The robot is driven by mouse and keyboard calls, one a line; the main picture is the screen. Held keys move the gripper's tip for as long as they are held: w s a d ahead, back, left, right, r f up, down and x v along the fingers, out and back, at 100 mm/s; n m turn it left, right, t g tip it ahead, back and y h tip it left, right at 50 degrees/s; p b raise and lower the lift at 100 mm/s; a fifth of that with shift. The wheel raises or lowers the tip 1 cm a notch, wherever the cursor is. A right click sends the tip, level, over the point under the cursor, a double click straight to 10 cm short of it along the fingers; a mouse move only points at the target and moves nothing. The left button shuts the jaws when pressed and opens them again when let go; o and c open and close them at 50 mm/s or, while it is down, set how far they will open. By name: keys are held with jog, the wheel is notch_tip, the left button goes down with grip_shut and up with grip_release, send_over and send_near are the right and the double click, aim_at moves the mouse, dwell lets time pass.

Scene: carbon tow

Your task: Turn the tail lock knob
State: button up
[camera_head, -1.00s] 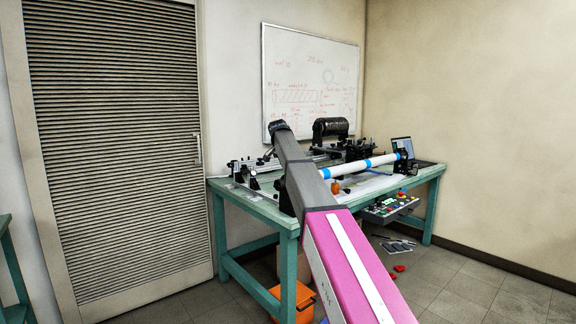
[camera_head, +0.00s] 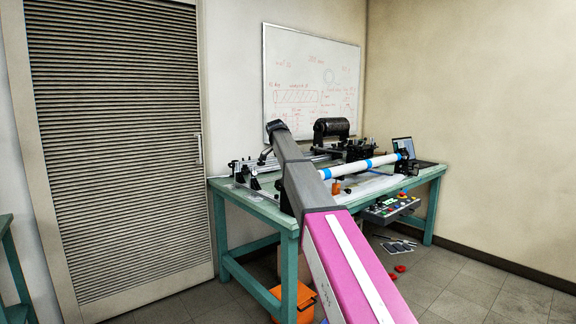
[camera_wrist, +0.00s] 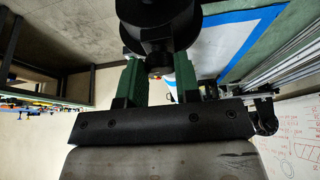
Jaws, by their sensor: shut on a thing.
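In the wrist view, my gripper (camera_wrist: 157,82) has its two green fingers on either side of a round black knob (camera_wrist: 158,38). It is shut on this knob, which fills the top middle of the picture. The knob's far side and what it is fixed to are cut off by the frame edge. In the head view, my grey and pink arm reaches over the bench towards the left end of a white tube (camera_head: 352,167) with blue bands. The arm hides my gripper and the knob there.
An orange bin (camera_head: 295,300) stands below. A whiteboard (camera_head: 310,75) hangs behind.

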jog(key=o, duration=0.9)
jog(key=shift+r, duration=0.1)
jog(key=v, duration=1)
jog(key=shift+a+r, duration=0.15)
jog(key=shift+r, duration=0.15)
